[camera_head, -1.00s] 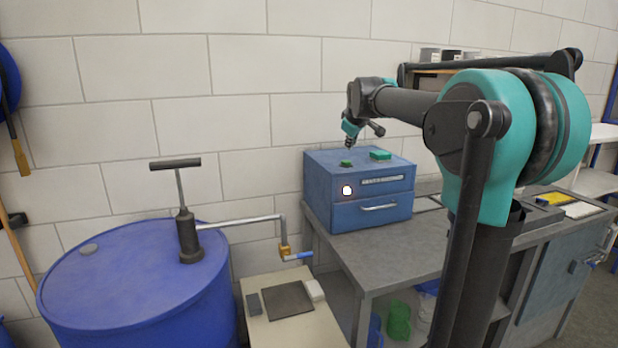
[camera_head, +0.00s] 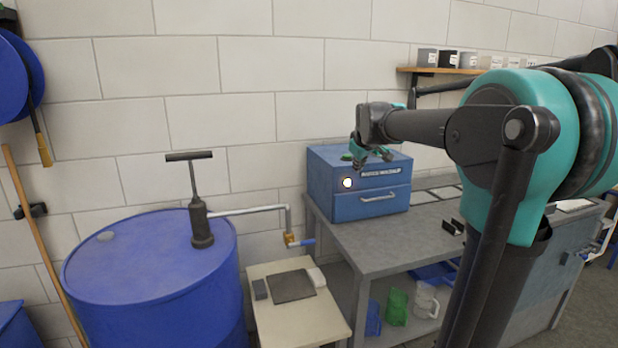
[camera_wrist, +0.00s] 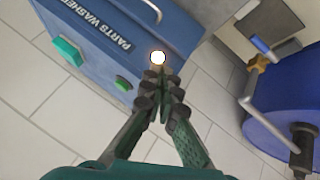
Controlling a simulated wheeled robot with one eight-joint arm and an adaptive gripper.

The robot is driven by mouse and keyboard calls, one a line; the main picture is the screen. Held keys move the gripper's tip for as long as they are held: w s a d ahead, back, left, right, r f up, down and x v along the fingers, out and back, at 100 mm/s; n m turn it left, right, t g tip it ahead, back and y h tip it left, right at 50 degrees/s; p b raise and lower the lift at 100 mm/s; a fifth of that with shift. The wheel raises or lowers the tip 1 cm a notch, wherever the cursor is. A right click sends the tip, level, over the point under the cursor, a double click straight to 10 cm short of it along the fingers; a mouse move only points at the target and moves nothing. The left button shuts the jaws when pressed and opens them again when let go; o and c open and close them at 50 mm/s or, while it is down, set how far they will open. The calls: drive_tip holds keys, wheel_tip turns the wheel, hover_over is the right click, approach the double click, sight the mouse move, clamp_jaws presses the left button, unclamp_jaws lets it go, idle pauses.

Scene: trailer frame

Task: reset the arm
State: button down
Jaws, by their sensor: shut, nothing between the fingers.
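My arm reaches from the right across the head view. My gripper (camera_head: 371,163) hangs in front of the top of the blue parts washer (camera_head: 368,206). In the wrist view my gripper (camera_wrist: 160,80) has its fingers together, with nothing between them. The washer (camera_wrist: 185,30) shows past the fingertips, with a teal block (camera_wrist: 67,50) and a green button (camera_wrist: 122,84) on top. A glowing round light (camera_head: 347,183) is on its front; it also shows by the fingertips in the wrist view (camera_wrist: 157,58). I cannot tell whether the fingertips touch the washer.
A blue drum (camera_head: 150,265) with a hand pump (camera_head: 199,215) and spout stands at the left. A low cream cabinet (camera_head: 300,318) stands between drum and grey workbench (camera_head: 400,240). A shelf (camera_head: 440,71) with small boxes hangs on the wall behind my arm.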

drive_tip(key=s+d+f+m+g, duration=0.1)
drive_tip(key=s+f+m+g, duration=0.1)
drive_tip(key=s+f, duration=1.3)
drive_tip(key=s+d+f+m+g, duration=0.2)
drive_tip(key=s+f+m, duration=0.3)
drive_tip(key=s+f, duration=1.1)
drive_tip(key=s, duration=0.5)
drive_tip(key=shift+f, duration=0.2)
drive_tip(key=c, duration=2.3)
unclamp_jaws()
drive_tip(key=shift+w, duration=0.1)
